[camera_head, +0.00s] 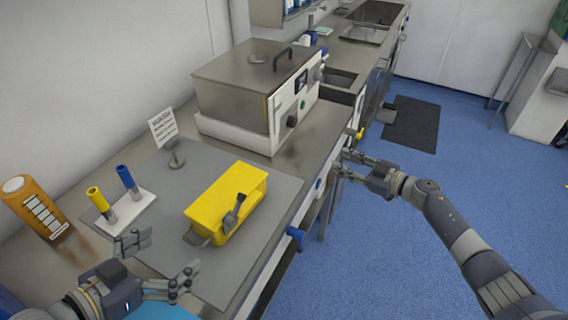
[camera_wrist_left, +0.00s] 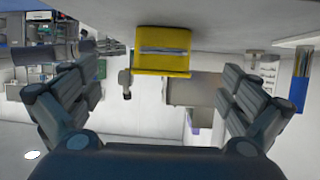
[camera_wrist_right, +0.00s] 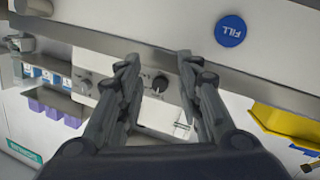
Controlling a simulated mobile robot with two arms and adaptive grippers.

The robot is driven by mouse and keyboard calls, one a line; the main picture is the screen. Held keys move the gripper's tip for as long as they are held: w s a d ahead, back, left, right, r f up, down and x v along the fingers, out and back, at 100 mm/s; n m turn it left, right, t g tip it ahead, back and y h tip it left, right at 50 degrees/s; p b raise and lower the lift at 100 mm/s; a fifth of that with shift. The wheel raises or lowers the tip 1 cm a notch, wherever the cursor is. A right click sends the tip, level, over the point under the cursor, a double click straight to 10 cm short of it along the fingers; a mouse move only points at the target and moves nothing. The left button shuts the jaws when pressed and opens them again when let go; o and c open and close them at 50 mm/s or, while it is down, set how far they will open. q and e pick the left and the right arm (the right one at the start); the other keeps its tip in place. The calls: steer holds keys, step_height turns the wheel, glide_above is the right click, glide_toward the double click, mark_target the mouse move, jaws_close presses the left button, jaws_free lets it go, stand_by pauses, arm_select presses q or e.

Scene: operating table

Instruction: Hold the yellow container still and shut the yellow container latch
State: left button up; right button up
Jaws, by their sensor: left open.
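The yellow container (camera_head: 226,197) sits on the grey mat, its top flat. A dark grey latch lever (camera_head: 234,211) sticks up and outward from its front side. The container shows end-on in the left wrist view (camera_wrist_left: 162,62), with the dark latch (camera_wrist_left: 125,84) at its left side. Part of the yellow container (camera_wrist_right: 285,124) shows at the right edge of the right wrist view. My left gripper (camera_head: 164,262) is open and empty, short of the container's near left end. My right gripper (camera_head: 342,163) is open and empty, right of the container beyond the counter edge.
A white rack with a yellow and a blue tube (camera_head: 127,178), an orange bottle (camera_head: 38,208) and a small sign (camera_head: 163,127) stand left of the container. A metal bath unit (camera_head: 250,92) stands behind it. Blue knobs (camera_head: 296,237) stick out from the counter front.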

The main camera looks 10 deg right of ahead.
mark_target(203, 231)
steer(key=s+a+r+n+g+y, duration=0.2)
steer(key=a+r+n+g, duration=0.15)
steer(key=a+r, duration=0.35)
steer(key=s+a+r+n+g+y, duration=0.25)
steer(key=a+r+g, duration=0.2)
steer(key=r, duration=0.45)
arm_select(q)
steer(key=x, duration=1.1)
arm_select(e)
steer(key=s+a+r+n+g+h, duration=0.1)
steer(key=s+a+g+h, duration=0.1)
steer(key=s+a, duration=0.3)
steer(key=s+a+r+n+g+h, duration=0.1)
steer(key=s+a+r+g+h, duration=0.1)
steer(key=s+a+g, duration=0.2)
steer(key=s+a, duration=0.1)
steer(key=s, duration=0.2)
steer(key=shift+s+a+r, duration=0.3)
steer(key=shift+a, duration=0.05)
